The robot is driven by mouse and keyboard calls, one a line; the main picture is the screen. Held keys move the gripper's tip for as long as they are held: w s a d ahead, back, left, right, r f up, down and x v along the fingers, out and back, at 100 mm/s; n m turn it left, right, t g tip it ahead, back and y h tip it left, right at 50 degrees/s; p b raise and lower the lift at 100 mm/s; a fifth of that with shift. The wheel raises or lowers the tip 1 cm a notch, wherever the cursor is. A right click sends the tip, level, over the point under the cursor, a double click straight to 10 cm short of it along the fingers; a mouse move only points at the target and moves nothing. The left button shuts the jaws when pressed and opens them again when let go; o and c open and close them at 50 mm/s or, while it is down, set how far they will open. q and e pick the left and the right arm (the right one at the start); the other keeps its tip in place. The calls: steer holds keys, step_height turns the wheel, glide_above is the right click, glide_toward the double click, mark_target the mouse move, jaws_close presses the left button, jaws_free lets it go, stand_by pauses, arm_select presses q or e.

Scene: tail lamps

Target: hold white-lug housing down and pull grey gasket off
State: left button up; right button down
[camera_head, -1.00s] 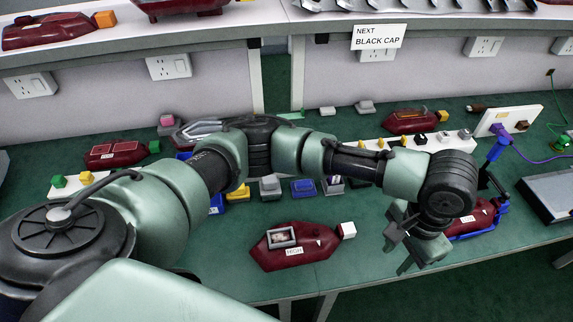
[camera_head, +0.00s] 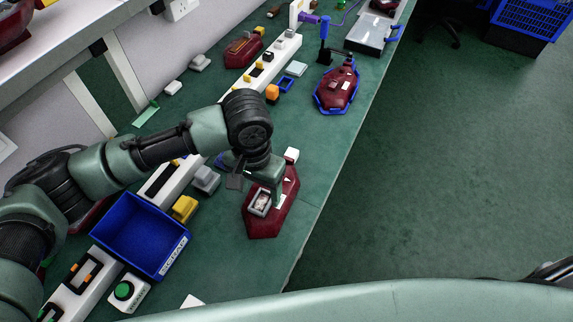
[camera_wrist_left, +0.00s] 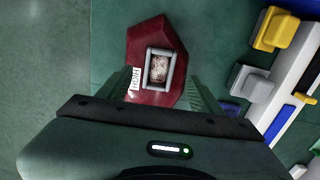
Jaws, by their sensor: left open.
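The dark red housing (camera_head: 270,228) with a white lug (camera_head: 292,155) lies on the green bench near its front edge. A grey rectangular gasket frame (camera_head: 260,203) sits on its top face, and the gasket also shows in the left wrist view (camera_wrist_left: 148,68). My left gripper (camera_head: 258,184) is open above the housing, pointing down. In the left wrist view its fingers (camera_wrist_left: 160,92) are on either side of the housing, with the gasket between and ahead of them. The gripper body hides the lug end there. I cannot tell whether the fingers touch the housing. My right gripper is not seen.
A blue scrap bin (camera_head: 140,238) and a green button box (camera_head: 126,290) stand left of the housing. Yellow (camera_head: 185,208) and grey (camera_head: 205,180) blocks sit close by. Another red housing rests in a blue cradle (camera_head: 318,104) further back. Bench right of the housing is clear.

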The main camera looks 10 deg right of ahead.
mark_target(261, 202)
arm_select(q)
step_height(261, 202, down, 3)
steer(key=shift+d+f, duration=0.1)
steer(key=shift+w+d+f, duration=0.1)
steer(key=shift+d+f, duration=0.05)
steer(key=shift+f, duration=0.15)
steer(key=shift+a, duration=0.2)
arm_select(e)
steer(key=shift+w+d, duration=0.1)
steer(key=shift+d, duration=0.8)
